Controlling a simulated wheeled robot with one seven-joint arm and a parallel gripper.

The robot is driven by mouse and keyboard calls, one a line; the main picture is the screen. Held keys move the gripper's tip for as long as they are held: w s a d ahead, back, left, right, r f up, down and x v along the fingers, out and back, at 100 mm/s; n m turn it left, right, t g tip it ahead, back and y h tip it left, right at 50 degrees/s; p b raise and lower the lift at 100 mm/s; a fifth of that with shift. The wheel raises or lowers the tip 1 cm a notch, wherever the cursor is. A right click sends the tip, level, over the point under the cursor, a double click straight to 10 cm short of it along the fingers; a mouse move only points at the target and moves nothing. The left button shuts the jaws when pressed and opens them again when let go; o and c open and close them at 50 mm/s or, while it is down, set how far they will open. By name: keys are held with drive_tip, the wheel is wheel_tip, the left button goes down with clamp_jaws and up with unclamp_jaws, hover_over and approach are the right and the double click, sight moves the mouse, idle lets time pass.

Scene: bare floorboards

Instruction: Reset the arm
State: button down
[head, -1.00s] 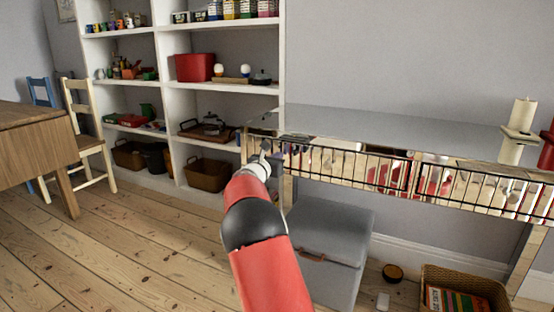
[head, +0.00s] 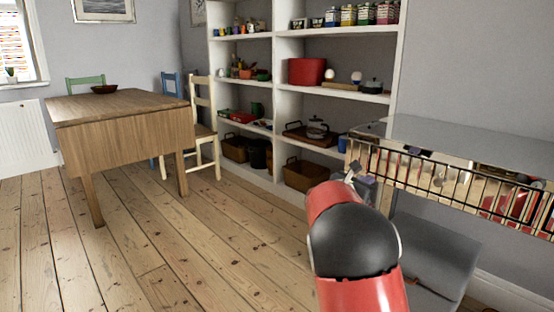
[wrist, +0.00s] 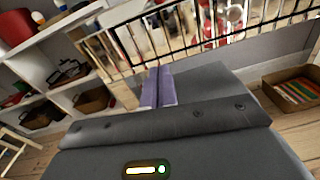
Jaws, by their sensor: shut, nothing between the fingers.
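My red and black arm reaches forward at the lower right of the head view. My gripper (head: 360,180) is at its far end, small and partly hidden by the arm, in front of the left end of the mirrored console table (head: 450,140). In the wrist view my gripper (wrist: 158,72) shows as two purple-grey fingers pressed together, with nothing between them. They point toward the black bars along the table's front.
A grey box (head: 432,250) stands under the console table. White shelves (head: 275,90) hold jars, pots and baskets. A wooden table (head: 120,110) with chairs stands at the left. A basket of books (wrist: 292,88) is at the right in the wrist view. The floorboards (head: 190,250) are clear.

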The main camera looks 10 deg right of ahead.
drive_tip(key=s+a+m+g+y+p, duration=0.2)
drive_tip(key=s+m+g+y, duration=0.35)
drive_tip(key=s+m, duration=1.2)
drive_tip(key=s+a+f+m+y, duration=0.1)
drive_tip(key=s+a+m+y, duration=0.1)
drive_tip(key=s+a, duration=0.3)
drive_tip(key=s+a+f+m+y, duration=0.2)
drive_tip(key=s+a, duration=0.3)
drive_tip(key=s, duration=0.7)
drive_tip(key=s+a+f+m+y+p, duration=0.1)
drive_tip(key=s+a+m+y, duration=0.1)
drive_tip(key=s+a+y, duration=0.2)
drive_tip(key=s+a+t, duration=0.1)
drive_tip(key=s+a, duration=0.1)
drive_tip(key=s, duration=0.2)
drive_tip(key=shift+s+f, duration=0.15)
drive_tip(key=shift+s, duration=0.1)
drive_tip(key=shift+m+y, duration=0.25)
